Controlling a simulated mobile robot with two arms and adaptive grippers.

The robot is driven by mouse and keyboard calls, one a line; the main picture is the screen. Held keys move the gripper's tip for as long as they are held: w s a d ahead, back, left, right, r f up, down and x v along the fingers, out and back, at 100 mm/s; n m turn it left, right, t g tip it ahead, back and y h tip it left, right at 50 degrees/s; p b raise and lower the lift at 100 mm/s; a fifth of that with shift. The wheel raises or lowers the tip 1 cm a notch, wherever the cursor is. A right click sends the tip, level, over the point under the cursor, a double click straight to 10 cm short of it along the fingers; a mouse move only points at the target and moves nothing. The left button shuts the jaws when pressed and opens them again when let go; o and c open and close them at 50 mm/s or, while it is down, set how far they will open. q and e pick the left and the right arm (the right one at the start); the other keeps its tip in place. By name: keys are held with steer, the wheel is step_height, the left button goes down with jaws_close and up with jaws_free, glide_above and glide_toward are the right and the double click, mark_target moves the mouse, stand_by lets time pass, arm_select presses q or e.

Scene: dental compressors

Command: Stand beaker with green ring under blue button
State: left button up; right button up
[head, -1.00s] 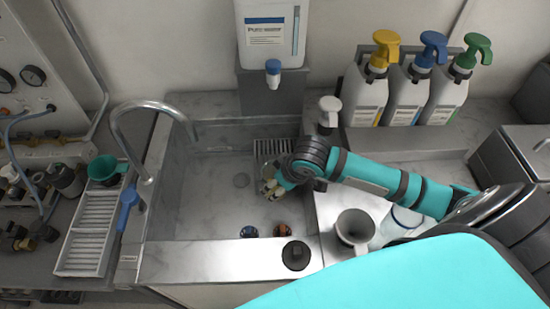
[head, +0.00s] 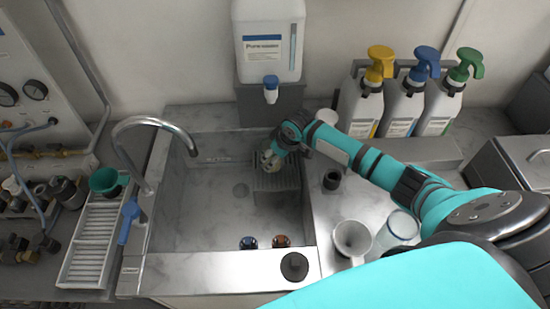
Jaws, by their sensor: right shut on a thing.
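The blue button (head: 270,81) is on the tap of a white canister mounted on the wall at the top centre. My right gripper (head: 268,160) reaches from the right into the back of the sink, below the button and over the ribbed grate. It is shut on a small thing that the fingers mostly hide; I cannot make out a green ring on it. My left gripper is not in view.
The ribbed grate (head: 276,180) is at the back of the steel sink (head: 205,215). A curved faucet (head: 150,122) stands on the left. A grey mug (head: 352,238), a dark cylinder (head: 332,180) and several pump bottles (head: 402,105) are on the right.

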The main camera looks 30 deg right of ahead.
steer(key=shift+f, duration=0.9)
steer(key=shift+f, duration=0.15)
steer(key=o, duration=1.4)
steer(key=shift+s+d+r, duration=0.1)
steer(key=shift+d+r, duration=0.05)
steer(key=shift+r, duration=0.5)
steer(key=v, duration=1.1)
